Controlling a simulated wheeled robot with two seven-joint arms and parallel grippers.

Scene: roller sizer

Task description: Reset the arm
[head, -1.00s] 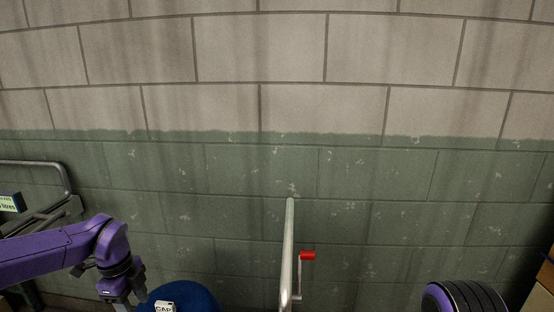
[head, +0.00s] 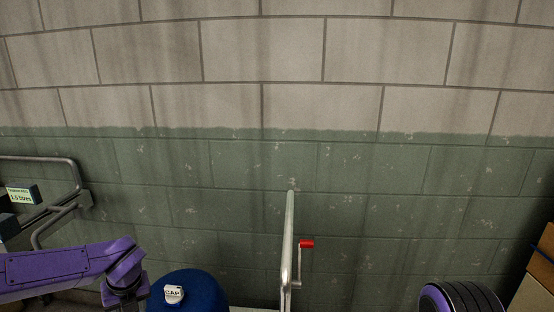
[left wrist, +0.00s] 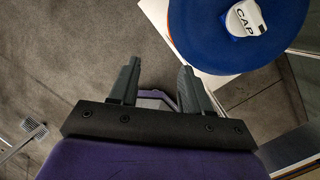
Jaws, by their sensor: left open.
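My left arm comes in from the left in the head view, purple, with its gripper end below the bottom edge of that view. In the left wrist view my left gripper (left wrist: 158,82) is open, with nothing between its two dark fingers. It hangs above grey floor, beside a round blue object (left wrist: 215,50) that carries a small white piece marked CAP (left wrist: 245,20). The blue object (head: 205,292) and the CAP piece (head: 173,294) also show at the bottom of the head view. My right gripper is not in view.
A metal post with a red-handled crank (head: 306,244) stands at the middle. A metal rail frame (head: 60,160) and a dark box labelled in litres (head: 24,194) are at the left. A brown box (head: 535,275) is at the right edge. A block wall fills the background.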

